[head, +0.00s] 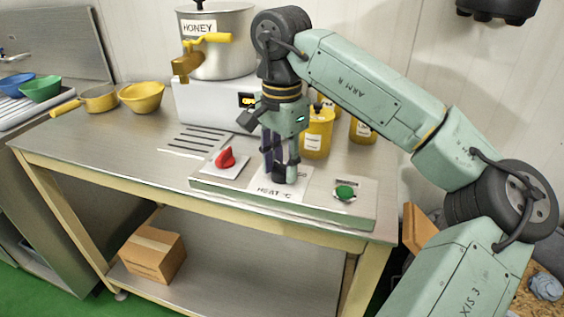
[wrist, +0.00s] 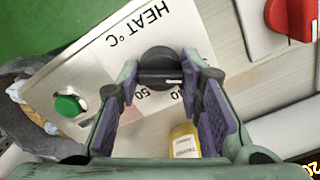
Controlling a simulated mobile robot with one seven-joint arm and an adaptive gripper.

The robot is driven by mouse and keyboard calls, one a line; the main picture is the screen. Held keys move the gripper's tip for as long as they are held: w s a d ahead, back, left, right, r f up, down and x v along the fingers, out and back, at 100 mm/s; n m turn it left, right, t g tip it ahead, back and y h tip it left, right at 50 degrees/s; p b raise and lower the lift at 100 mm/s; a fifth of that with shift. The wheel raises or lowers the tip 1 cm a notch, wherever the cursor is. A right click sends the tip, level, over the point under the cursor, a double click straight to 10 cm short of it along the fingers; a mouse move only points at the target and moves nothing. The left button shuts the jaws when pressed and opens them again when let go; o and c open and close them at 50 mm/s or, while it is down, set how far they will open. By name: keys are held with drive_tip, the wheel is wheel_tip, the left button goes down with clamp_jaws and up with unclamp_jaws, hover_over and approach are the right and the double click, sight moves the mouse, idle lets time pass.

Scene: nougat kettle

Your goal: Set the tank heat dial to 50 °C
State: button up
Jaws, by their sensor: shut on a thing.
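The tank heat dial is a black knob (wrist: 160,60) on a white plate (wrist: 95,62) marked HEAT °C. In the head view the dial (head: 284,177) sits under my gripper (head: 281,168), which points down at the control panel. In the wrist view my gripper (wrist: 160,75) has its two fingers on either side of the dial's grip bar, shut on it. A short white mark shows on the bar. A printed 50 and part of another number show below the dial; the fingers hide other figures. I cannot tell the exact setting.
A red switch (head: 225,158) is left of the dial and a green button (head: 345,192) right of it, on the same panel (head: 210,184). The HONEY tank (head: 215,50) stands behind. Yellow jars (head: 317,135) stand close behind my gripper.

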drive_tip(key=shift+m, duration=0.4)
drive_tip(key=m+b, duration=0.1)
drive_tip(key=m, duration=0.3)
drive_tip(key=shift+m, duration=0.4)
drive_tip(key=m+b, duration=0.1)
drive_tip(key=m, duration=0.5)
drive_tip(key=m+b, duration=0.1)
drive_tip(key=m, duration=0.5)
drive_tip(key=shift+m, duration=0.4)
drive_tip(key=m+b, duration=0.1)
drive_tip(key=m, duration=0.4)
drive_tip(key=shift+m, duration=0.4)
drive_tip(key=o, duration=1.2)
drive_tip(key=shift+c, duration=0.2)
